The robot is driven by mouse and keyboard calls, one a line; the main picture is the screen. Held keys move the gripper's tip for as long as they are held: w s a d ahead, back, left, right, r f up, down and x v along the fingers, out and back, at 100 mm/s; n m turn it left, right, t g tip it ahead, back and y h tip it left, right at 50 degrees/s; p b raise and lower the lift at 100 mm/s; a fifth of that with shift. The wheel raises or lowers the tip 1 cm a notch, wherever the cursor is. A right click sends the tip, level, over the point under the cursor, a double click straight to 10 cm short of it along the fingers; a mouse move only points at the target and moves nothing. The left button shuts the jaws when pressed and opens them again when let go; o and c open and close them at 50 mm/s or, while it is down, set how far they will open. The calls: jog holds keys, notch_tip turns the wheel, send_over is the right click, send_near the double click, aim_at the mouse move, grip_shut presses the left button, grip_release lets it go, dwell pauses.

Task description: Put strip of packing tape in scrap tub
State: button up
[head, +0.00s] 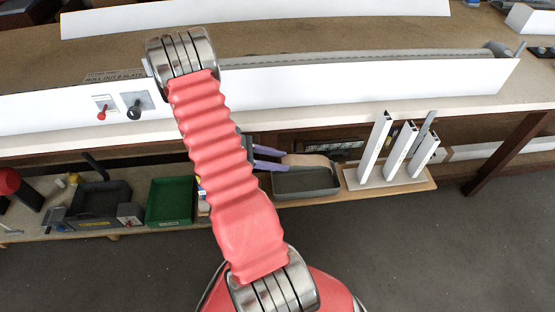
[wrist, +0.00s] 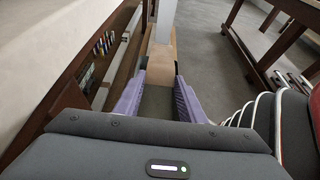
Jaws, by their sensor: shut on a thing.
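My gripper (head: 268,158), with two purple fingers, reaches right from behind my red arm at the low shelf. A flat tan piece (head: 305,160), which looks like the strip of packing tape, sticks out from its fingertips. The gripper is shut on it. The piece is above an open grey tub (head: 307,184), apparently clear of its rim. I cannot read a label marking the scrap tub. In the wrist view the purple fingers (wrist: 160,66) stand apart, with tan surface at their tips; I cannot separate strip from shelf board there.
White profiles (head: 398,150) stand upright on a wooden board right of the grey tub. The bench top (head: 300,110) overhangs the shelf, with a dark leg (head: 508,152) at right.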

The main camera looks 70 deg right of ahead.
jog(key=o, duration=1.1)
jog(key=v, duration=1.3)
jog(key=shift+w+a, duration=0.25)
jog(key=shift+w, duration=0.1)
dwell(0.7)
